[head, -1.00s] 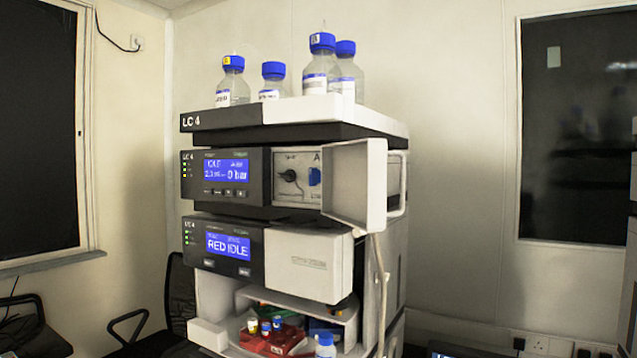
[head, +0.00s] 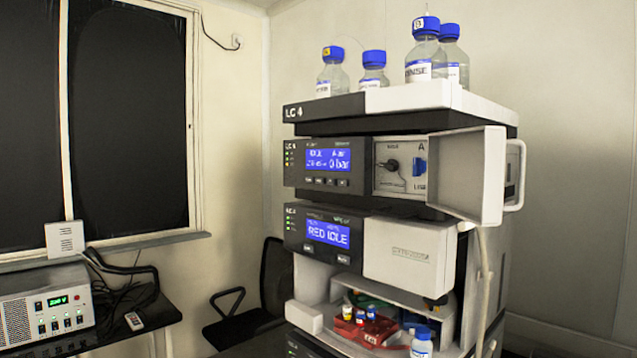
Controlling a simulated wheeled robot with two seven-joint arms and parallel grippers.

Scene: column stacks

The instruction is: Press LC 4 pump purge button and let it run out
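The LC 4 column stack (head: 320,109) stands right of centre in the head view. Its pump module (head: 293,170) is the upper unit, with a blue display (head: 328,160) that reads IDLE and 0 bar. A row of small buttons (head: 328,181) sits under that display; their labels are too small to read. The pump's door (head: 466,175) is swung open to the right and shows a black knob (head: 391,165) and a blue part (head: 420,167). The lower module's display (head: 328,233) reads RED IDLE. Neither of my grippers is in view.
Several blue-capped bottles (head: 425,65) stand on top of the stack. Vials in a red rack (head: 370,332) and another bottle (head: 421,342) are in the lower open bay. A chair (head: 272,290) and a table with an instrument (head: 45,310) stand to the left.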

